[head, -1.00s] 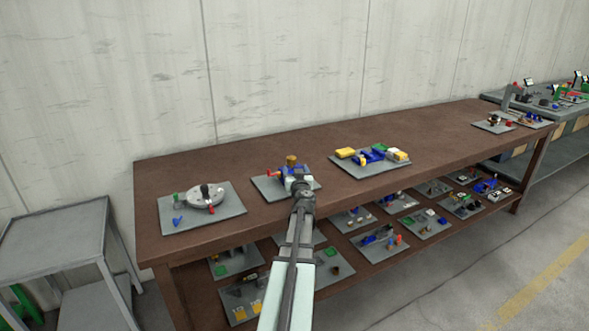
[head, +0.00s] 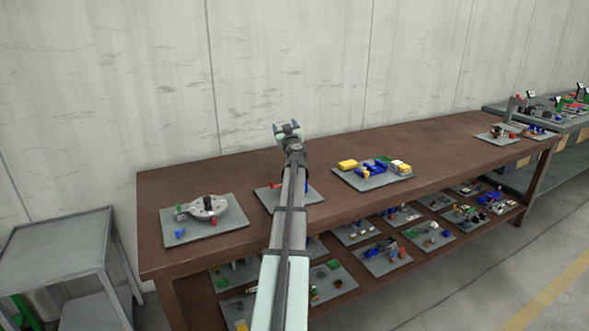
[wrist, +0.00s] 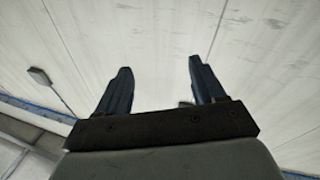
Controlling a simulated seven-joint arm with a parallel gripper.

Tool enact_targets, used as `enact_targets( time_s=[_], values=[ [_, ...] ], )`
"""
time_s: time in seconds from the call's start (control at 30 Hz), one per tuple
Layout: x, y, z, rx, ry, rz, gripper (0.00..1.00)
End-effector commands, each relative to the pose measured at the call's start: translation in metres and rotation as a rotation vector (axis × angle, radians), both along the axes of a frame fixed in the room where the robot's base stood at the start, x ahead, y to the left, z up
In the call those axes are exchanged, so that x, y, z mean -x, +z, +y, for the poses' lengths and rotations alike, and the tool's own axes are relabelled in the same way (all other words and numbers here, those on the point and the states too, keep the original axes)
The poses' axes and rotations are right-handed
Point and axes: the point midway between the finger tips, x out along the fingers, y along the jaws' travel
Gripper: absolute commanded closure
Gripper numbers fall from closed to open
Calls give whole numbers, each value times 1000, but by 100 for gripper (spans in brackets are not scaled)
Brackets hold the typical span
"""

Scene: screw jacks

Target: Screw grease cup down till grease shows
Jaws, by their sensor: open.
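My gripper (head: 286,125) is raised above the brown bench, in front of the wall. Its fingers stand apart and empty in the wrist view (wrist: 160,65), with only wall and some fittings beyond them. Below it, a grey plate (head: 264,200) carries a fixture with a red-tipped part (head: 276,184). My arm covers most of this fixture. The brownish cup-like cylinder seen there earlier is now hidden, and I cannot tell whether any grease shows. No grease cup is in the wrist view.
To the left, a plate (head: 232,229) bears a round silver device (head: 208,207). To the right, another plate (head: 370,183) holds blue, yellow and green parts. The brown bench (head: 430,150) has clear room further right. A lower shelf holds several boards. A grey cart (head: 60,240) stands left.

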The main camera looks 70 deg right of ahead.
Motion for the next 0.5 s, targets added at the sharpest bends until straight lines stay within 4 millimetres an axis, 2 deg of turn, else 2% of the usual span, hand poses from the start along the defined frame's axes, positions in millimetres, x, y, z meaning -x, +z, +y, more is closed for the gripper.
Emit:
enact_targets(
  time_s=[0.03,0.1,0.23,0.37,0.5],
  values=[
    [-15,21,-20,35,22,54,31],
    [-32,41,-33,73,62,137,31],
    [-65,68,-54,102,157,289,31],
    [-91,78,-72,55,267,443,31],
    [-102,69,-89,-92,360,602,31]
  ],
)
